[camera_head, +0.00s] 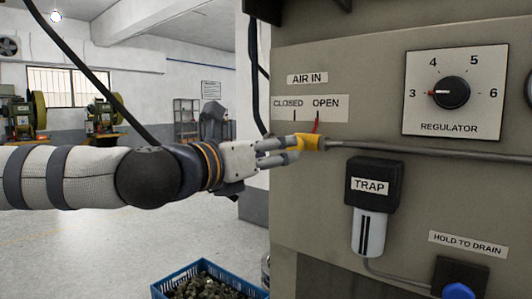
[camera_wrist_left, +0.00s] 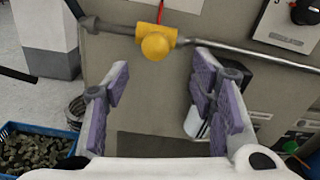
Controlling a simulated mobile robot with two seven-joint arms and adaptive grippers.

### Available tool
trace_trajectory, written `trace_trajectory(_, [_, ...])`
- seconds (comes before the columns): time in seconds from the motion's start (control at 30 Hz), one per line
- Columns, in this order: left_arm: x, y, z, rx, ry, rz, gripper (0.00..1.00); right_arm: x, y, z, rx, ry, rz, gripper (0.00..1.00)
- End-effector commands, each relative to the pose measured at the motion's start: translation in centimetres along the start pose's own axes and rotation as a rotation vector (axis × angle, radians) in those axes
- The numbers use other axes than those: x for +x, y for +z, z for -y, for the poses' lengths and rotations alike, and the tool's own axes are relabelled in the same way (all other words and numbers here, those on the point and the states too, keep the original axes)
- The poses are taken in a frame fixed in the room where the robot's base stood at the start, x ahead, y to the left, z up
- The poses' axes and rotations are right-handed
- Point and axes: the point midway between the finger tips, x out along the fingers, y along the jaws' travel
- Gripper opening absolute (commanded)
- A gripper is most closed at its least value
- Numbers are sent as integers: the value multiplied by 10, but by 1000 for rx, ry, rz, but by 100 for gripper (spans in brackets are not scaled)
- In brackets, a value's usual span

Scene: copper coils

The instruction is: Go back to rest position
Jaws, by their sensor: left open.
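My left arm comes in from the left in the head view, and its gripper (camera_head: 290,150) is at the yellow valve (camera_head: 312,142) on the air pipe. In the left wrist view the left gripper (camera_wrist_left: 152,92) is open, with purple-padded fingers spread apart. The yellow valve (camera_wrist_left: 157,42) shows beyond the fingertips, and nothing is between the pads. A red handle or pointer stands up from the valve below the OPEN label (camera_head: 326,103). My right gripper is in neither view.
The beige machine panel (camera_head: 350,235) carries a regulator dial (camera_head: 448,92), a black trap (camera_head: 373,185) and a blue knob (camera_head: 458,291). A blue crate (camera_head: 160,289) of dark pieces stands on the floor below. Open floor lies to the left.

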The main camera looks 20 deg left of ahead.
Motion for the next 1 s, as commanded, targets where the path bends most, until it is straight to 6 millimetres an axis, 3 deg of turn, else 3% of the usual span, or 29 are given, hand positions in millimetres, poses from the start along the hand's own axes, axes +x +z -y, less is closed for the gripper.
trace_trajectory(0.2, [-22, 0, 0, 0, 0, -1, 51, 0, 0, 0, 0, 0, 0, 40])
trace_trajectory(0.57, [-22, -1, 0, 1, 0, -1, 51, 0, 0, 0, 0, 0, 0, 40])
trace_trajectory(0.63, [-20, -12, 2, 27, -2, -24, 51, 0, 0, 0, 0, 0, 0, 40])
trace_trajectory(0.67, [-17, -23, 3, 55, -5, -47, 51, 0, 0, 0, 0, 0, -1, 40])
trace_trajectory(0.73, [-11, -70, 8, 173, -23, -138, 51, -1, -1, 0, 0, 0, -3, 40])
trace_trajectory(0.83, [-13, -167, 18, 428, -94, -322, 51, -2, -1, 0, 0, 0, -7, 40])
trace_trajectory(0.93, [-36, -265, 25, 695, -220, -502, 51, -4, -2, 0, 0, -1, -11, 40])
trace_trajectory(1.0, [-64, -329, 28, 880, -342, -615, 51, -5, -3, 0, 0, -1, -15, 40])
